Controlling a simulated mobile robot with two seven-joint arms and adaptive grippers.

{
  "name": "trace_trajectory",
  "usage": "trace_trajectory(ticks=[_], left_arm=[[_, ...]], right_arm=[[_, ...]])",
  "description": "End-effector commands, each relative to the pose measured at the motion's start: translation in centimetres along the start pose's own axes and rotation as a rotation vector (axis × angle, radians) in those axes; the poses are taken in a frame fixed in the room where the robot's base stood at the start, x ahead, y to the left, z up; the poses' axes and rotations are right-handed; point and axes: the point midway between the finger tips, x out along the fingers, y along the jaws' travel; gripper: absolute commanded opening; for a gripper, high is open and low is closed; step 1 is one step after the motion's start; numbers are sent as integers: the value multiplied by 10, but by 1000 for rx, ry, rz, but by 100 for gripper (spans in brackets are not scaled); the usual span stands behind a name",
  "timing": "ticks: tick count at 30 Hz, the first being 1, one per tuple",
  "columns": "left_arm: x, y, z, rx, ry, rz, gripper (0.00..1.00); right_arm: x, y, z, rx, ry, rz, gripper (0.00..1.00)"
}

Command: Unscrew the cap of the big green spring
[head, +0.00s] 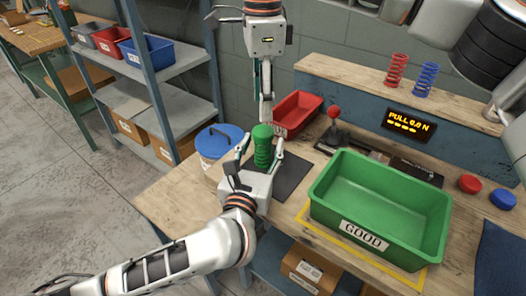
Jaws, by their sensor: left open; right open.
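The big green spring (262,155) stands upright over the dark mat, with its green cap (262,131) on top. My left gripper (261,148) reaches up from below with one finger on each side of the spring. It is open, and I cannot tell whether the fingers touch the coils. My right gripper (265,112) points straight down from above, with its fingertips close over the cap. It is open, and any contact with the cap is unclear. The spring's lower end is partly hidden by my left gripper.
A green GOOD bin (332,203) stands to the right. A red bin (298,108), a red-knobbed lever (333,112) and a PULL display (409,122) are behind. A blue-lidded tub (212,150) stands close left. Small red (396,70) and blue springs (425,78) stand on the back ledge.

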Motion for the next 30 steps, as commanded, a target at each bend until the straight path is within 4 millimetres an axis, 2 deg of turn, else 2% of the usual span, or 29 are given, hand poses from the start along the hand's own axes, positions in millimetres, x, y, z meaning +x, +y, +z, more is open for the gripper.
trace_trajectory(ticks=[11, 17, 25, 30], left_arm=[[6, 0, 0, -1, 0, 0, 48], [6, 0, 0, 0, 0, 0, 0], [6, 0, 0, 0, 0, 0, 0], [6, 0, 0, 0, 0, 0, 0]], right_arm=[[0, 0, 0, 0, 0, 0, 49], [0, 0, 0, 0, 0, 0, 49], [0, 0, 0, 61, 0, 0, 49], [0, 0, 0, 281, 0, 0, 49]])
